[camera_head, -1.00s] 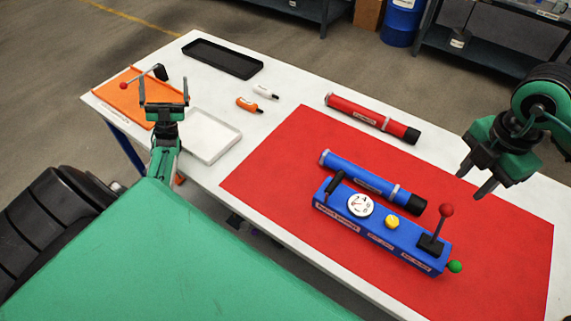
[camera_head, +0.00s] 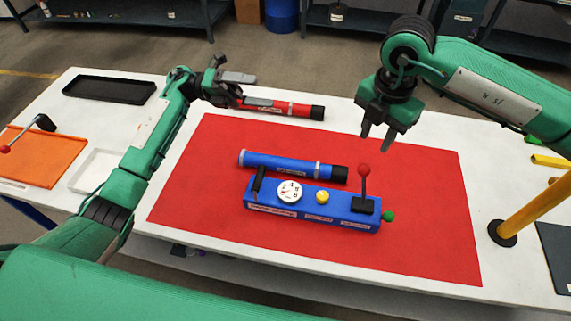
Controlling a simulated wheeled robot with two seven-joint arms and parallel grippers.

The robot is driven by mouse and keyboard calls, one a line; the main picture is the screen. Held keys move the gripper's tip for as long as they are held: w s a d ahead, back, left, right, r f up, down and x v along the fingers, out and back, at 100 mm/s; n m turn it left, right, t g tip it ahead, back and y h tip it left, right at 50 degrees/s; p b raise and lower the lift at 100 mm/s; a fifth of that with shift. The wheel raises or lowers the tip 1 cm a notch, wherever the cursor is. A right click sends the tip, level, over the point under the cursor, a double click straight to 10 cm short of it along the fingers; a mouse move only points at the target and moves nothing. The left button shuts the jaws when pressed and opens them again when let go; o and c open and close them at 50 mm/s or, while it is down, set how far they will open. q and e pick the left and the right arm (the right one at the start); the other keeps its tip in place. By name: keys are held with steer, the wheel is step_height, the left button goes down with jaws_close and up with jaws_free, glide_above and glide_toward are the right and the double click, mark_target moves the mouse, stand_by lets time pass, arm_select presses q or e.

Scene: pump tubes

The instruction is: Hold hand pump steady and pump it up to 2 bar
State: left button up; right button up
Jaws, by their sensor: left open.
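The blue hand pump (camera_head: 312,205) lies on the red mat (camera_head: 420,235). It has a black handle (camera_head: 259,182) at its left end, a round white gauge (camera_head: 290,190), a yellow button (camera_head: 322,197), a red-knobbed lever (camera_head: 364,171) standing upright and a green knob (camera_head: 388,216) at its right end. The gauge needle is too small to read. A blue tube (camera_head: 290,164) lies just behind the pump. My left gripper (camera_head: 240,86) is open, above the left part of the red tube (camera_head: 285,107), partly hiding it. My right gripper (camera_head: 376,142) hangs above and behind the lever, empty, its two fingers apart.
A yellow post (camera_head: 535,205) stands at the right. The mat in front of the pump is clear.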

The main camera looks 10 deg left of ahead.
arm_select(q)
steer(key=s+d+f+m+g+y, duration=0.2)
steer(key=s+d+m+y, duration=0.15)
steer(key=d, duration=0.35)
steer(key=m+t+y, duration=0.5)
steer(key=m+y, duration=0.3)
steer(key=y, duration=0.8)
glide_above(286, 190)
step_height(286, 190, down, 13)
steer(key=shift+n, duration=0.25)
step_height(286, 190, down, 14)
steer(key=shift+s+r, duration=0.1)
steer(key=shift+r, duration=0.15)
steer(key=c, duration=1.6)
steer(key=shift+o, duration=0.2)
